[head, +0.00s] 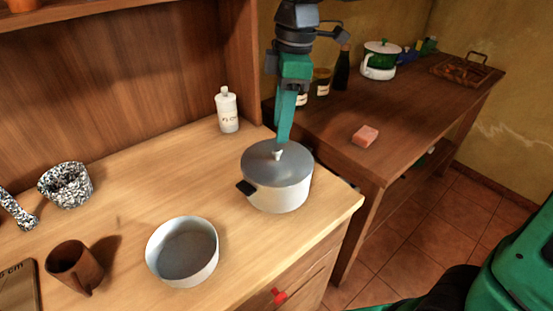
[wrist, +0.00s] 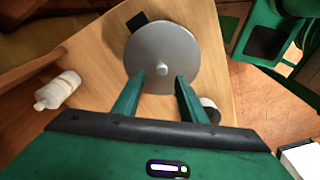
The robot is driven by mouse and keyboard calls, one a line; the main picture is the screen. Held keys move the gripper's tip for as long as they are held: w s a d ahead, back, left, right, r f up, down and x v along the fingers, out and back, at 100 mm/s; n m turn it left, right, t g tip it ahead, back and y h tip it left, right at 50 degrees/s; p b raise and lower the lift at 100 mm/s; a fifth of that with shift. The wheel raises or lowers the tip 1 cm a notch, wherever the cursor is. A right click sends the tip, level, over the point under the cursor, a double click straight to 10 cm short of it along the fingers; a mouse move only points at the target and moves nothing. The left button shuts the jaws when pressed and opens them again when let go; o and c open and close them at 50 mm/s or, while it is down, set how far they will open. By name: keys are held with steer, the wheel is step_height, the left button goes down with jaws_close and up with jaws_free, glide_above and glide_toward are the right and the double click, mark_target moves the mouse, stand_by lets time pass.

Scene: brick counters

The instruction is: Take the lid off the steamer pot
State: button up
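The steamer pot (head: 283,195) is a light metal pot with a dark handle at its left, standing near the right end of the wooden counter. Its grey lid (head: 262,164) lies flat on top, with a small pale knob (head: 278,154) in the middle. The lid (wrist: 178,45) also shows from above in the wrist view. My gripper (head: 281,143) points down over the lid, close to the knob. In the wrist view, my gripper's fingers (wrist: 161,77) are apart, with the knob (wrist: 162,70) showing between their tips. I cannot tell whether either finger touches it.
An open round pan (head: 183,255) stands in front and left of the pot. A white bottle (head: 227,108) stands behind it. A brown mug (head: 75,266) and a speckled bowl (head: 66,186) are farther left. A darker table (head: 335,142) with a pink block (head: 365,136) stands at right.

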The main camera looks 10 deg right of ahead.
mark_target(278, 149)
steer(key=shift+s+a+f, duration=0.1)
steer(key=shift+a+f, duration=0.1)
steer(key=shift+f, duration=1.3)
steer(key=shift+s+a+f, duration=0.1)
steer(key=shift+a+f, duration=0.05)
steer(key=shift+f, duration=1.3)
jaws_close()
